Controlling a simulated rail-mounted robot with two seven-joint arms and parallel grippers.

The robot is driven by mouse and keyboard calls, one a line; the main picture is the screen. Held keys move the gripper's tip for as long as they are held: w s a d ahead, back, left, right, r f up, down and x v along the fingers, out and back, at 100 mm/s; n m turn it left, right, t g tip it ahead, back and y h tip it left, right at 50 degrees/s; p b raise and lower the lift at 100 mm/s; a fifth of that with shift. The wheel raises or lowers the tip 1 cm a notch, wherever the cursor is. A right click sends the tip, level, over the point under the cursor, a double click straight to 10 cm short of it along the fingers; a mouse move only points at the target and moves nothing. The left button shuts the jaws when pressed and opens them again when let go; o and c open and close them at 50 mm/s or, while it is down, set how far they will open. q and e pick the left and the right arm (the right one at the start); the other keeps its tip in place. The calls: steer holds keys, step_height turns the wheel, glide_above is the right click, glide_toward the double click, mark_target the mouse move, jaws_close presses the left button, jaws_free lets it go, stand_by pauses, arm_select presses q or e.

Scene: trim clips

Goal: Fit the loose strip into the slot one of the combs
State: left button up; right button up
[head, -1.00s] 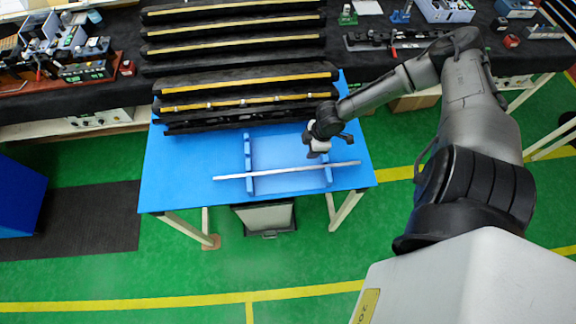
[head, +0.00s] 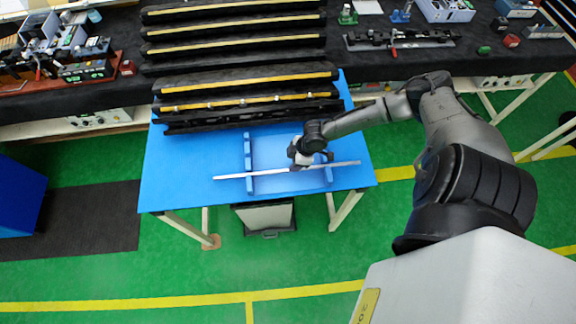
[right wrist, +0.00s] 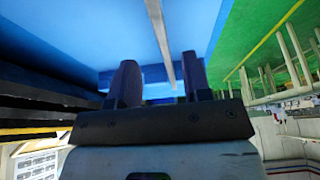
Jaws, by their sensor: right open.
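The loose strip (head: 232,177) is a long, thin, pale bar lying left to right across the front of the blue table. It crosses the left blue comb (head: 248,152) and the right blue comb (head: 328,180); I cannot tell whether it sits in a slot of either. My right gripper (head: 296,164) is at the strip's middle, between the two combs, and hides a little of it. In the right wrist view my right gripper (right wrist: 159,62) is open, and the strip (right wrist: 164,42) shows between the fingers, closer to the right one. My left gripper is out of view.
Black racks with yellow-edged bars (head: 245,100) stand along the table's back, just behind the combs. The blue table's (head: 185,165) left part is bare. A dark bench (head: 370,65) with fixtures runs behind. The green floor in front is clear.

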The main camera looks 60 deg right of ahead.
steer(key=shift+p+x, duration=0.3)
steer(key=shift+x, duration=2.25)
steer(key=shift+a, duration=0.1)
jaws_close()
